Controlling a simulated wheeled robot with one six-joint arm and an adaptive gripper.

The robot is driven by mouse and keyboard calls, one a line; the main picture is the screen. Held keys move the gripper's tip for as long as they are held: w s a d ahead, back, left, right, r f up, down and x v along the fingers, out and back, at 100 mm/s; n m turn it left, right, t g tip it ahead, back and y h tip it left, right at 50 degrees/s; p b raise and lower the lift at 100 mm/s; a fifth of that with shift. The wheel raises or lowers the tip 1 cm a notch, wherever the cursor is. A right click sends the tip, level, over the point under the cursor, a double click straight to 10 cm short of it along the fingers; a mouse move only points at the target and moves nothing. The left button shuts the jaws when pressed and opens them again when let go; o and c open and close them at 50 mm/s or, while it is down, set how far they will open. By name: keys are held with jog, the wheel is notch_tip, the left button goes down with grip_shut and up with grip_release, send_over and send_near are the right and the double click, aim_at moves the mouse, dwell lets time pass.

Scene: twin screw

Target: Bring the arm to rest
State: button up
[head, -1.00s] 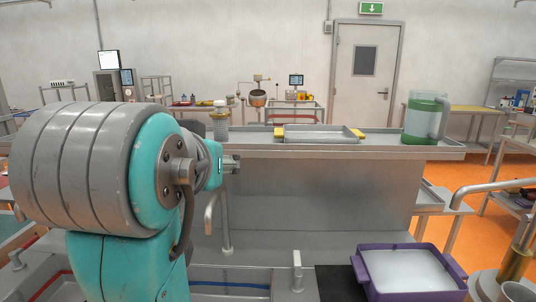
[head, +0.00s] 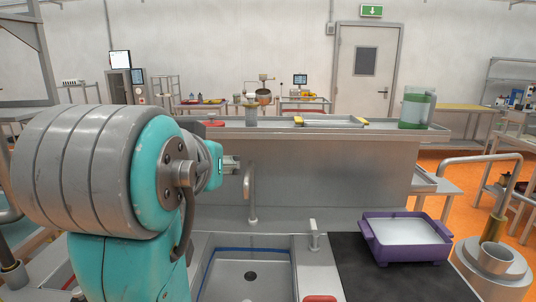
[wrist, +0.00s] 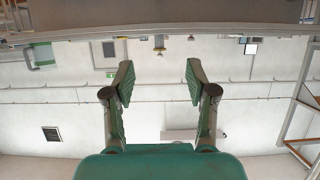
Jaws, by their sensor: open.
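My gripper (wrist: 158,85) is open and empty in the wrist view, its two fingers apart with only wall behind them. In the head view my grey and teal arm fills the left side, and the gripper's fingers do not show there.
A sink (head: 245,275) with a tap (head: 251,190) lies in front of me. A purple tub (head: 405,240) with white contents stands on a dark mat at the right. A raised shelf behind holds a tray (head: 328,121) and a green jug (head: 416,108). A bent pipe (head: 500,185) rises at the right.

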jog(key=w+d+f+n, duration=0.1)
jog(key=d+f, duration=0.3)
jog(key=f, duration=0.7)
jog(key=w+d+f+n+t, duration=0.15)
jog(key=d+f, duration=0.25)
jog(key=f, duration=0.7)
jog(key=w+d+f+n, duration=0.1)
jog(key=d+f+n, duration=0.15)
jog(key=f, duration=0.95)
jog(key=s+d+f+y, duration=0.1)
jog(key=s+d+f, duration=0.5)
jog(key=s+f, duration=0.4)
jog(key=s+d+f+y, duration=0.1)
jog(key=s+d+f, duration=0.55)
jog(key=s, duration=0.55)
jog(key=s+d+r+m, duration=0.1)
jog(key=s+d+m, duration=0.1)
jog(key=s, duration=0.8)
jog(key=s+d+r+m+h, duration=0.1)
jog(key=s+d+r+m, duration=0.1)
jog(key=s, duration=0.8)
jog(key=shift+m+h, duration=0.3)
jog(key=shift+d, duration=0.1)
